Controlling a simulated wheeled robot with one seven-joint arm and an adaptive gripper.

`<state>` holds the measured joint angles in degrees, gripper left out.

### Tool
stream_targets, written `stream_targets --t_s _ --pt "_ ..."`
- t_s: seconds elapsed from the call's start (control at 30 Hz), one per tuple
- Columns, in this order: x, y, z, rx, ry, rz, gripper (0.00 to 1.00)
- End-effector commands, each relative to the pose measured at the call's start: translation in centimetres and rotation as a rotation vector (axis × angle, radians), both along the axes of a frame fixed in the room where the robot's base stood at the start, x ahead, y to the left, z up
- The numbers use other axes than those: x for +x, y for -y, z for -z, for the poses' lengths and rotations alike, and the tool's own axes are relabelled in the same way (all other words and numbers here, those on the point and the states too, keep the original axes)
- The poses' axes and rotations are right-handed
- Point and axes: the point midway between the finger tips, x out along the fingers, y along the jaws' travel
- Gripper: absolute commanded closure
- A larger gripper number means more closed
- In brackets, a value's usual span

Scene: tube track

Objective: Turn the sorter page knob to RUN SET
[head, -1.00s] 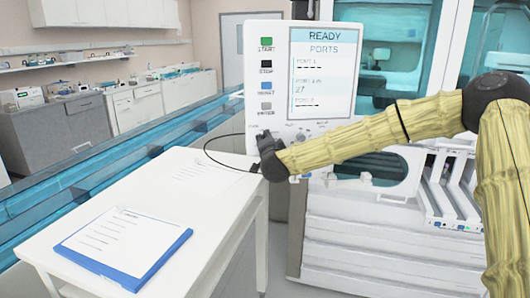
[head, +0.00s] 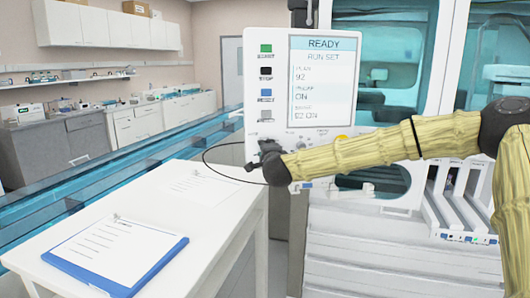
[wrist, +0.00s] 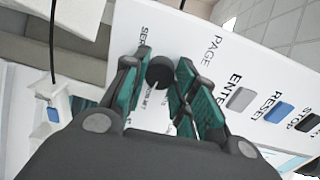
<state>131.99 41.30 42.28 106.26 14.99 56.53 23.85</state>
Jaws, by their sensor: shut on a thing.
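The sorter's white control panel (head: 265,95) stands upright at the picture's middle. Its screen (head: 322,80) reads READY and RUN SET, with lines of values below. The dark page knob (wrist: 160,72) sits on the panel under the PAGE label in the wrist view. My gripper (wrist: 162,75) has its teal-padded fingers on both sides of the knob, closed on it. In the head view my gripper (head: 268,150) is at the panel's lower left, and it hides the knob there.
Green, black, blue and grey buttons (head: 265,80) run down the panel's left side. A white table (head: 190,235) with a blue clipboard (head: 120,255) stands at the left front. A black cable (head: 215,165) loops by my gripper. Sorter racks (head: 455,205) stand at right.

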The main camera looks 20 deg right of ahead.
Motion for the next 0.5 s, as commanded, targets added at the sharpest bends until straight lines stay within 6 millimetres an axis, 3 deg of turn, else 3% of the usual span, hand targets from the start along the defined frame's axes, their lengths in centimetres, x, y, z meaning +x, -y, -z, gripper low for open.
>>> stream_targets --t_s 0.23,0.27,0.3,0.4,0.5 --pt "0.06 0.31 -0.08 0.000 0.001 0.006 0.96" --pt "0.06 0.31 -0.07 0.000 0.001 0.006 0.71" --pt "0.06 0.30 -0.06 -0.001 0.001 0.006 0.63" --pt "0.06 0.16 -0.04 0.000 0.001 0.003 0.50" --pt "0.07 -0.01 -0.03 -0.001 0.001 0.001 0.50"
